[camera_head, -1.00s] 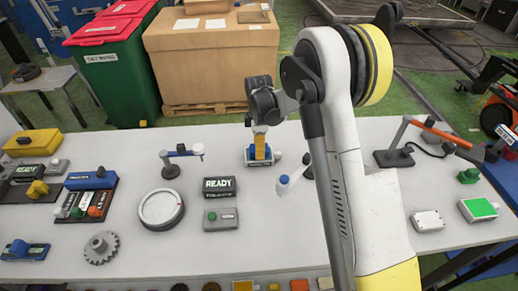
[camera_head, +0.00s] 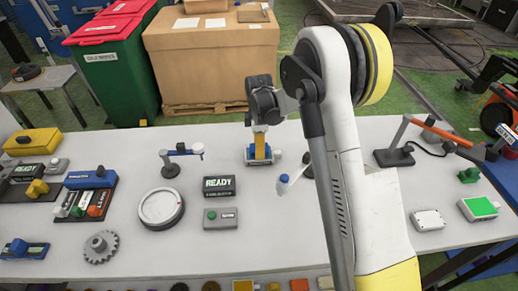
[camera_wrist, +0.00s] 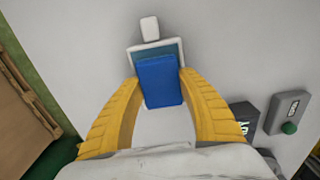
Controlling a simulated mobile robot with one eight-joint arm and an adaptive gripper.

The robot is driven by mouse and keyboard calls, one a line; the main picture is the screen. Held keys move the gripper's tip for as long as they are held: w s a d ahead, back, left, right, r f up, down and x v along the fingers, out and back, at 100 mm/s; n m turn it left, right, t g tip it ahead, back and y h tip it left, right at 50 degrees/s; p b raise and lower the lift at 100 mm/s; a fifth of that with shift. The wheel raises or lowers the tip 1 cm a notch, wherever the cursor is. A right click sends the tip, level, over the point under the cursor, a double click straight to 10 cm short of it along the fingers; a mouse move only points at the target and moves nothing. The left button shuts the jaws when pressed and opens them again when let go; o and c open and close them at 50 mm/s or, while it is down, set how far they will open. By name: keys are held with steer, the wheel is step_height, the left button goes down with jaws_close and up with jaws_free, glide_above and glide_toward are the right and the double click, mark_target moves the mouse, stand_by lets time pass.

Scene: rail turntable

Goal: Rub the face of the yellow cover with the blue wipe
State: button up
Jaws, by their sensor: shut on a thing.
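My gripper (camera_head: 259,148) has yellow fingers and points down at the back middle of the table. In the wrist view it is shut on the blue wipe (camera_wrist: 161,83), a flat blue block between the fingertips. The wipe is over a small pale unit (camera_wrist: 140,64) with a teal face and a white knob at its far end. The wipe hides part of that face, and I cannot tell whether they touch. I see no clear yellow cover under the wipe. A yellow box (camera_head: 34,141) stands at the table's far left.
Left of my gripper stand a small blue-armed stand (camera_head: 172,165), a round dial (camera_head: 161,208), a READY display (camera_head: 219,187) and a grey button box (camera_head: 220,218). A lamp-like orange arm (camera_head: 427,128) stands at the right.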

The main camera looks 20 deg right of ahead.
steer(key=shift+r+p, duration=1.75)
steer(key=shift+r, duration=1.65)
